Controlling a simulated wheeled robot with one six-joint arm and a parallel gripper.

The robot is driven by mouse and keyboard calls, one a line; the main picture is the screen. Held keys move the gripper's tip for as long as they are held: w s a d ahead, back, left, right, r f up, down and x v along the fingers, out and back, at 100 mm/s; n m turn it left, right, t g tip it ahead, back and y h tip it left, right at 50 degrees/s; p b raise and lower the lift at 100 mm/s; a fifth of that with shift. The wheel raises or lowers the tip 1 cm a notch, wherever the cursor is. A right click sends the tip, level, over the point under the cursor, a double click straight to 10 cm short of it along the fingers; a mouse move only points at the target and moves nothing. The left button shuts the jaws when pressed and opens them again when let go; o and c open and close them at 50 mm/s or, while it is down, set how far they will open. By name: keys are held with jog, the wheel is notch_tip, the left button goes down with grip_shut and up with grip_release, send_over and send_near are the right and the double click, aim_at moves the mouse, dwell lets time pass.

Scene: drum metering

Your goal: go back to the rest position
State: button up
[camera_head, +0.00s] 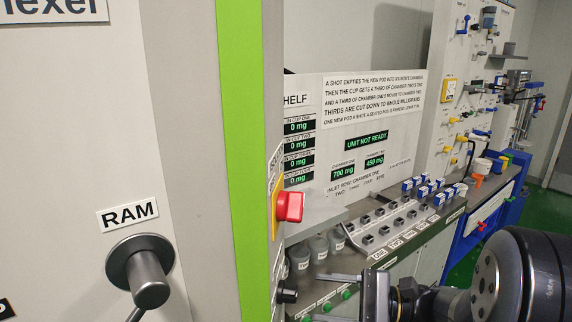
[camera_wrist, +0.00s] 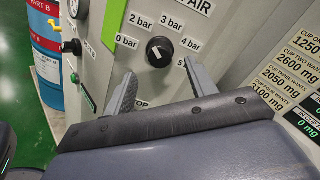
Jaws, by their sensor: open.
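My gripper (camera_head: 325,298) is open in the head view, low and right of the centre, with its fingers pointing left toward the side of the grey cabinet. In the wrist view my gripper (camera_wrist: 159,72) has its two grey fingers spread, with nothing between them. A black pressure knob (camera_wrist: 159,51) with bar markings around it lies beyond the fingertips. The black knob (camera_head: 287,291) on the cabinet's side in the head view stands a little apart from the fingers.
A red button (camera_head: 289,207) sticks out from the cabinet edge. A RAM lever (camera_head: 143,268) is on the front at left. A bench (camera_head: 428,243) with pods and cups runs behind my arm. A blue drum (camera_wrist: 47,50) stands at left in the wrist view.

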jog(key=a, duration=0.2)
jog(key=w+a+p, duration=0.1)
jog(key=a, duration=0.2)
jog(key=shift+a, duration=0.1)
dwell(0.3)
jog(key=s+d+n+b, duration=0.1)
jog(key=d+n+b, duration=0.8)
jog(key=n, duration=0.1)
jog(key=shift+s+d+b, duration=0.2)
jog(key=shift+s+b, duration=0.1)
jog(key=shift+s, duration=0.1)
dwell(1.9)
jog(key=shift+a, duration=0.1)
